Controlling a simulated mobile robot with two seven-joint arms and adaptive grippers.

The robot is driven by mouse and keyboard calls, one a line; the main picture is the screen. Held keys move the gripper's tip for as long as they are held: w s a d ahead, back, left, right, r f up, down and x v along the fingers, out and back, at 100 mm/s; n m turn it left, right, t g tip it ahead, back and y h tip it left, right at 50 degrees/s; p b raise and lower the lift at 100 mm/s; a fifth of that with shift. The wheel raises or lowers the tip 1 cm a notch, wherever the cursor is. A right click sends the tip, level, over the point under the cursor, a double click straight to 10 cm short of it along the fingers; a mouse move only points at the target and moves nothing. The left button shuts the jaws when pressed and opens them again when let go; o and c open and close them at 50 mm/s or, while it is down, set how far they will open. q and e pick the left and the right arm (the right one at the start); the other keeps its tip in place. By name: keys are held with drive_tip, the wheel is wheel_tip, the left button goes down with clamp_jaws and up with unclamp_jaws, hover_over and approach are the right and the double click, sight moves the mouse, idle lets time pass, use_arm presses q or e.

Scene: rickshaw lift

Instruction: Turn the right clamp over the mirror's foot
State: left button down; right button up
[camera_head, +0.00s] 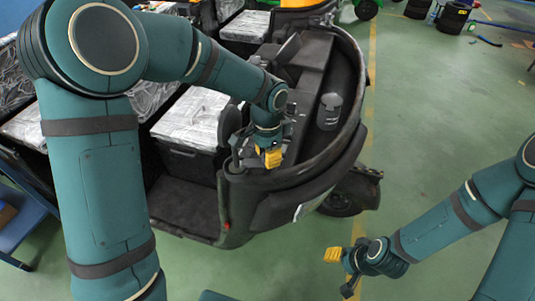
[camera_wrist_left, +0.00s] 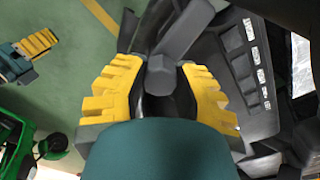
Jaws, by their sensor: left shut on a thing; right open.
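My left gripper (camera_head: 268,156) is at the rickshaw's dark front cowl, with its yellow fingers shut on a dark grey part. In the left wrist view this dark grey part (camera_wrist_left: 178,40) is a stem with a blocky end between the two fingers (camera_wrist_left: 158,95). I cannot tell whether it belongs to the mirror or to a clamp. My right gripper (camera_head: 342,271) is open and empty, apart from the vehicle, over the floor. It also shows at the left of the left wrist view (camera_wrist_left: 30,55). No right clamp can be made out clearly; the mirror's foot is not clearly seen either.
The rickshaw's dark body (camera_head: 290,190) has a raised curved rim and a grey cylinder (camera_head: 329,110) on it. A wheel (camera_head: 350,195) sticks out at its right. Silver-topped boxes (camera_head: 192,120) stand left. Green floor (camera_head: 440,130) is free to the right.

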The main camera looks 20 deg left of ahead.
use_arm(q)
drive_tip(key=c, duration=0.6)
unclamp_jaws()
wheel_tip(320, 180, up, 12)
idle(0.3)
